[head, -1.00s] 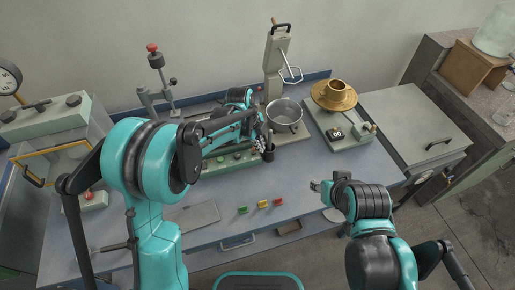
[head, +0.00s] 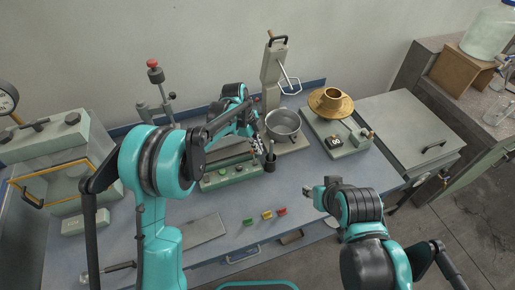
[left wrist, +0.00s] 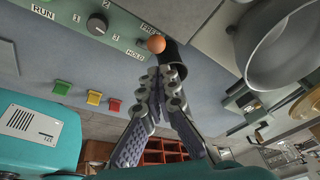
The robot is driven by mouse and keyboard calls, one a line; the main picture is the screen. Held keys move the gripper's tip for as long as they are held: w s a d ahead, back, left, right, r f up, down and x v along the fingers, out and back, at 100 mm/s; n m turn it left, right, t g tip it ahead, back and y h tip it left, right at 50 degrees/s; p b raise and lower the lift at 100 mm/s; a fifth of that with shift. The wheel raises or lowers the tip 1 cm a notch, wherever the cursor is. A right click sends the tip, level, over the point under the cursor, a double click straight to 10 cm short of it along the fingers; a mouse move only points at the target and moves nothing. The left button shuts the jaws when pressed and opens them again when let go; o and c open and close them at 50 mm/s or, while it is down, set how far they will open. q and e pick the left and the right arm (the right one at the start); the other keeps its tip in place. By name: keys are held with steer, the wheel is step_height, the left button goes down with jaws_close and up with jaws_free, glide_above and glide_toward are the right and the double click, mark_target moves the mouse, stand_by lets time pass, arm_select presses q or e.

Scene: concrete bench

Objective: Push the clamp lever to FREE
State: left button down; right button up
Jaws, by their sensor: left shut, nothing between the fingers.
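My left gripper (head: 259,141) is over the bench, by the right end of the green control box (head: 229,172). In the left wrist view its fingers (left wrist: 165,78) are together at the tips and empty. Just beyond the tips are an orange ball knob (left wrist: 156,44) and a dark cylinder (left wrist: 175,58). The dark cylinder also shows in the head view (head: 270,163), with a thin rod above it. I cannot tell whether the fingertips touch either.
A metal pot (head: 283,122) stands close right of the left gripper, before a tall handled stand (head: 272,72). A brass piece (head: 330,102) sits on a scale-like box (head: 342,139). Green, yellow and red blocks (head: 266,215) lie at the front. A red-knobbed post (head: 154,75) stands behind.

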arm_select(q)
steer(key=shift+r, duration=0.4)
steer(key=v, duration=1.1)
steer(key=shift+r, duration=0.45)
steer(key=shift+a, duration=0.15)
steer(key=s+a+r+n+t+y, duration=0.1)
steer(key=s+a+r+n+t, duration=0.35)
steer(key=s+a+n, duration=0.6)
steer(key=s+a+f+n+t+y, duration=0.1)
steer(key=s+a+f+n, duration=0.2)
steer(key=s+n, duration=0.3)
steer(key=s+a+f+n+t+y+b, duration=0.1)
steer(key=s+a+f+n+t, duration=0.1)
steer(key=s+n, duration=0.4)
steer(key=s+a, duration=0.1)
steer(key=s, duration=0.2)
steer(key=shift+a+f+n, duration=0.25)
steer(key=shift+f+n, duration=0.1)
